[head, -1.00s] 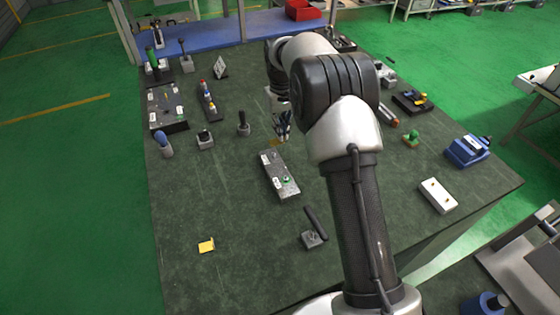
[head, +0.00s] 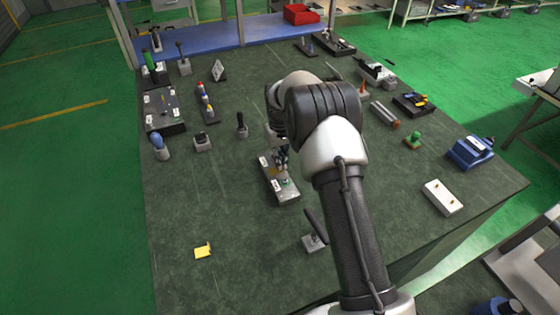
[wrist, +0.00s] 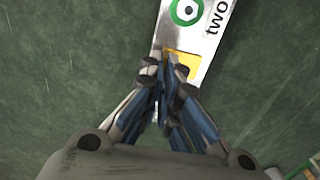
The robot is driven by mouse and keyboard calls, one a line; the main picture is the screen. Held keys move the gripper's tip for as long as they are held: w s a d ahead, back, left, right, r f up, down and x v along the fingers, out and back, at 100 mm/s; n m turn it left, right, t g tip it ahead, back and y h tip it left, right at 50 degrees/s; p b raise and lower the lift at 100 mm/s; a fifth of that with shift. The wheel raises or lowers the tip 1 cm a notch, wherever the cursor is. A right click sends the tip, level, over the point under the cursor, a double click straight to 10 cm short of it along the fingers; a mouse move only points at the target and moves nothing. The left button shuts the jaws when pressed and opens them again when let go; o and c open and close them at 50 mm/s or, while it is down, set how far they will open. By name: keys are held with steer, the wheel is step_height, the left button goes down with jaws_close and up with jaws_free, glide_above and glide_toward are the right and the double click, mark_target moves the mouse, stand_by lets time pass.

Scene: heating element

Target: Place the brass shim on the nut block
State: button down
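The nut block (head: 270,177) is a long grey block with white labels, standing mid-table in the head view. In the wrist view, the nut block (wrist: 213,40) shows a green ring with a nut and the label "two". My gripper (wrist: 168,68) has its fingertips close together over the block. The brass shim (wrist: 183,62) is a flat yellow square at the fingertips, over the block's face. I cannot tell whether it touches the block. In the head view my gripper (head: 281,165) covers part of the block.
A yellow piece (head: 203,250) lies at the front left. A grey block with a dark handle (head: 314,242) stands nearer, and a white block (head: 442,197) lies to the right. A blue-handled tool (head: 160,146) and other fixtures stand left. The front left table is mostly clear.

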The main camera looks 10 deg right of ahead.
steer(key=c, duration=2.3)
jaws_free()
steer(key=shift+f, duration=0.1)
steer(key=o, duration=0.5)
steer(key=s+r+t+p, duration=0.1)
steer(key=s+r+p, duration=0.15)
steer(key=r, duration=0.85)
steer(key=s+r+p, duration=0.1)
steer(key=s+r, duration=0.2)
steer(key=r, duration=0.9)
steer(key=s+r+m+t, duration=0.1)
steer(key=s+r, duration=0.8)
steer(key=s, duration=0.4)
steer(key=s+f+m+t, duration=0.1)
steer(key=s+f+t, duration=0.1)
steer(key=s, duration=1.9)
steer(key=shift+s+t, duration=0.3)
